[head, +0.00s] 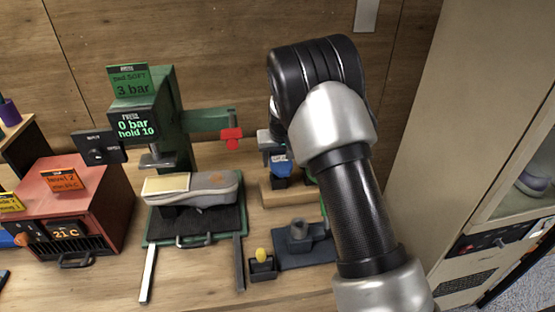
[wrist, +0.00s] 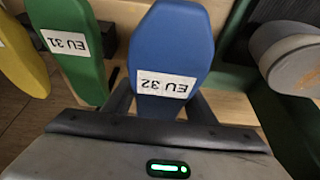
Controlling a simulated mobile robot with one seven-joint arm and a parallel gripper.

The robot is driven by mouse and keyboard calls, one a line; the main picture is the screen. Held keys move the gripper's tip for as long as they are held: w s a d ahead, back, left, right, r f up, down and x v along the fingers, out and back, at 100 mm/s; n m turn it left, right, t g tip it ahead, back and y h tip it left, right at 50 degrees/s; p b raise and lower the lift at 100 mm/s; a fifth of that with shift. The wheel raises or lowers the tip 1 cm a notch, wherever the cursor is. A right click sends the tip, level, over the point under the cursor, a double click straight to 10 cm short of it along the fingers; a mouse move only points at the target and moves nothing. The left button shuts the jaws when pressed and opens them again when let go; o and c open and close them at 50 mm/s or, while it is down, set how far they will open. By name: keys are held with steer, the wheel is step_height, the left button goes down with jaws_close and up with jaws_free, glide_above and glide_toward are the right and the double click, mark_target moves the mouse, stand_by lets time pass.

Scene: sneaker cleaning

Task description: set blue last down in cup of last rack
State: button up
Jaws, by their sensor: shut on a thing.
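The blue last (wrist: 172,48), with a white EU 32 label, stands between the fingers of my gripper (wrist: 165,100) in the wrist view. My gripper is shut on it. In the head view the blue last (head: 281,168) shows small, just left of my arm and over the tan wooden last rack (head: 283,195). Whether its lower end sits in a cup or hangs above it cannot be told. A green last (wrist: 72,45) labelled EU 31 and a yellow last (wrist: 20,55) stand to its left in the wrist view. My arm hides part of the rack.
A grey sneaker (head: 212,188) lies on the green press (head: 178,120), left of the rack. A red box heater (head: 80,205) stands further left. A dark stand (head: 303,245) and a small black holder (head: 263,268) are in front of the rack. A cabinet is at right.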

steer(key=shift+f+b, duration=1.6)
steer(key=shift+f, duration=0.55)
steer(key=o, duration=1)
steer(key=shift+o, duration=0.3)
step_height(320, 180, up, 16)
glide_above(281, 162)
steer(key=shift+s, duration=0.15)
